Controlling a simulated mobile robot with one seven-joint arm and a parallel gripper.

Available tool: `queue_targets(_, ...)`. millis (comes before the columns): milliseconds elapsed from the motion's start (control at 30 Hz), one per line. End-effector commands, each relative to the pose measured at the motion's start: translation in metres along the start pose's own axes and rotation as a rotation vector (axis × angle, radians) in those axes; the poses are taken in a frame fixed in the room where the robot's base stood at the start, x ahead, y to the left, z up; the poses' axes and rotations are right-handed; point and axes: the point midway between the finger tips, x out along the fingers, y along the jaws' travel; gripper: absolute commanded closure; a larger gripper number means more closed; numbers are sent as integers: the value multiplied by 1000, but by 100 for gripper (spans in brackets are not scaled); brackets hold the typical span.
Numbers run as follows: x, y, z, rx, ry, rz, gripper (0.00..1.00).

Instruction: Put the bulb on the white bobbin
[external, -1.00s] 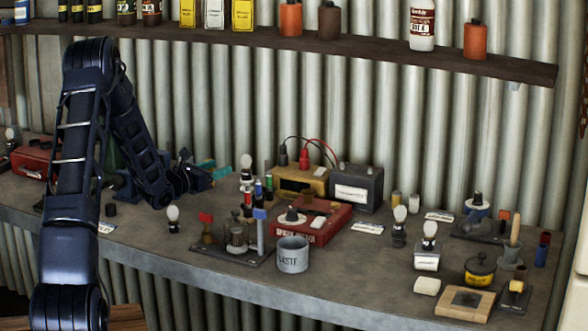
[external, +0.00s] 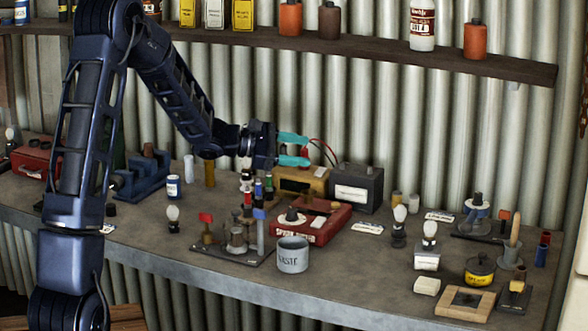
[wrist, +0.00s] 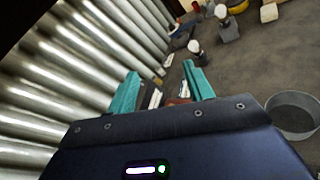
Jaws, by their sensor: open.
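Several pale, rounded bulbs stand on the bench in the external view. One is on a small dark base (external: 173,214) at the left, and one is on a striped stack (external: 246,164) near the gripper. Another is on a dark base (external: 400,213) at the right, and one is above a white labelled block (external: 428,230). Two bulbs show at the top of the wrist view (wrist: 195,46). I cannot tell for certain which piece is the white bobbin. My gripper (external: 304,150), with teal fingers, is open and empty above the battery boxes; it also shows in the wrist view (wrist: 161,70).
Below the gripper are a yellow box (external: 302,186), a dark box (external: 357,188) and a red case (external: 325,229). A grey cup (external: 293,255) stands in front. A corrugated wall rises behind, with a shelf (external: 400,58) above. The bench front between cup and white block is clear.

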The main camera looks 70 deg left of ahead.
Motion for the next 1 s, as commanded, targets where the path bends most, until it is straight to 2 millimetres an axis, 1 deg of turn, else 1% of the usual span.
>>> queue_targets(33,8,-20,27,58,-4,-62,48)
queue_targets(67,11,-32,40,92,-5,-99,48)
queue_targets(100,14,-49,58,139,-6,-149,48)
queue_targets(167,18,-74,82,210,-8,-222,48)
queue_targets(200,19,-91,98,258,-11,-269,48)
queue_targets(267,18,-116,120,329,-14,-338,48)
queue_targets(300,17,-132,134,378,-16,-383,48)
queue_targets(367,13,-157,153,452,-19,-449,48)
queue_targets(400,10,-173,165,503,-22,-492,48)
queue_targets(467,3,-197,182,578,-26,-555,48)
queue_targets(500,-2,-212,192,629,-29,-595,48)
queue_targets(567,-11,-235,206,707,-34,-654,48)
queue_targets(600,-18,-249,215,759,-36,-692,48)
queue_targets(700,-38,-282,234,892,-45,-782,48)
queue_targets(767,-51,-301,243,971,-50,-834,48)
queue_targets(900,-83,-339,259,1163,-63,-945,48)
queue_targets(1000,-108,-362,267,1304,-70,-1015,48)
